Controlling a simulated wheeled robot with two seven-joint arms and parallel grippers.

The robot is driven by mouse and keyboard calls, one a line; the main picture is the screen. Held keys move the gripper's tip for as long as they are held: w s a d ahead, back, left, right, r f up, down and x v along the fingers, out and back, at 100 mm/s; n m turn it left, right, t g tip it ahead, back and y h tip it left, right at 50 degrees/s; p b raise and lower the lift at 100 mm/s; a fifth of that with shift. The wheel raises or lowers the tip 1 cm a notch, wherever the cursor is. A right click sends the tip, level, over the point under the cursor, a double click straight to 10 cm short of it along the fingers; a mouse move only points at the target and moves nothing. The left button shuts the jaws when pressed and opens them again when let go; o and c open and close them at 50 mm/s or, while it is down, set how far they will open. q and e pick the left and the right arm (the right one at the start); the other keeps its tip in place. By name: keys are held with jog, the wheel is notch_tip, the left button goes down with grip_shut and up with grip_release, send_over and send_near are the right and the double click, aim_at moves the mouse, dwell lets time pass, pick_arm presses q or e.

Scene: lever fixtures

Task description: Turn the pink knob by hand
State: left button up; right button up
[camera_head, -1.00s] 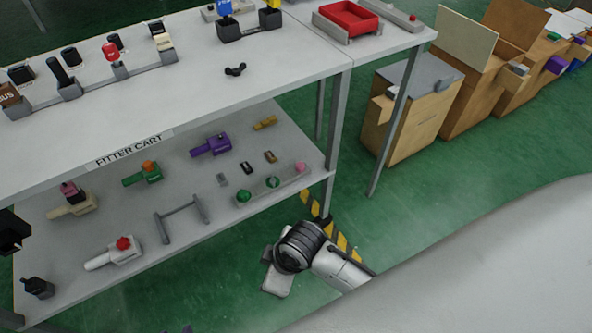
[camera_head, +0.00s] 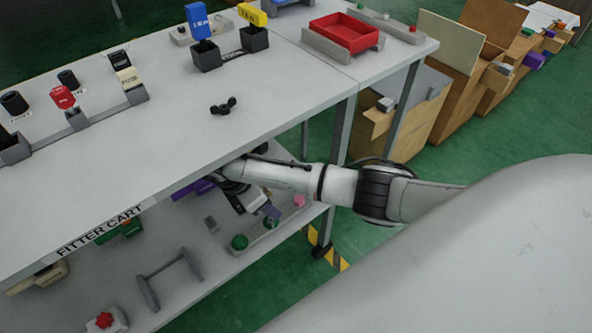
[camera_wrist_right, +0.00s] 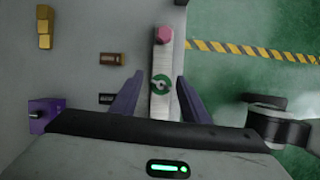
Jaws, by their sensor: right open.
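The pink knob (camera_head: 299,201) stands at the right end of a pale strip (camera_head: 283,223) on the lower shelf. In the right wrist view, the pink knob (camera_wrist_right: 164,34) is at the far end of the strip, beyond a green knob (camera_wrist_right: 160,83). My right gripper (camera_head: 269,211) is under the upper shelf, above the strip. Its two purple fingers (camera_wrist_right: 159,80) are open and apart, on either side of the strip near the green knob. Nothing is between them at the pink knob. My left gripper is not in view.
The upper shelf (camera_head: 170,135) of the cart overhangs my right forearm. A shelf leg (camera_head: 341,150) stands close to the arm. A gold block (camera_wrist_right: 44,27) and a brown block (camera_wrist_right: 111,58) sit left of the strip.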

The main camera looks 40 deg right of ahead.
send_over(297, 200)
jog(key=a, duration=0.1)
jog(key=shift+a+f+b, duration=0.1)
jog(key=shift+a+b, duration=0.05)
jog(key=shift+b, duration=0.25)
jog(key=x, duration=0.2)
jog(key=b+x, duration=0.1)
jog(key=x, duration=0.1)
jog(key=shift+a, duration=0.25)
jog(key=shift+d+f+b, duration=0.15)
jog(key=shift+f+b, duration=0.2)
jog(key=shift+f, duration=0.1)
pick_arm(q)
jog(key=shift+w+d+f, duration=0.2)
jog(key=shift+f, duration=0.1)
pick_arm(e)
grip_shut()
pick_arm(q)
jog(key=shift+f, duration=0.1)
pick_arm(e)
jog(key=c, duration=1.1)
grip_release()
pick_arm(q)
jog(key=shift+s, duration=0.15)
pick_arm(e)
jog(key=shift+o, duration=0.2)
jog(key=shift+r, duration=0.1)
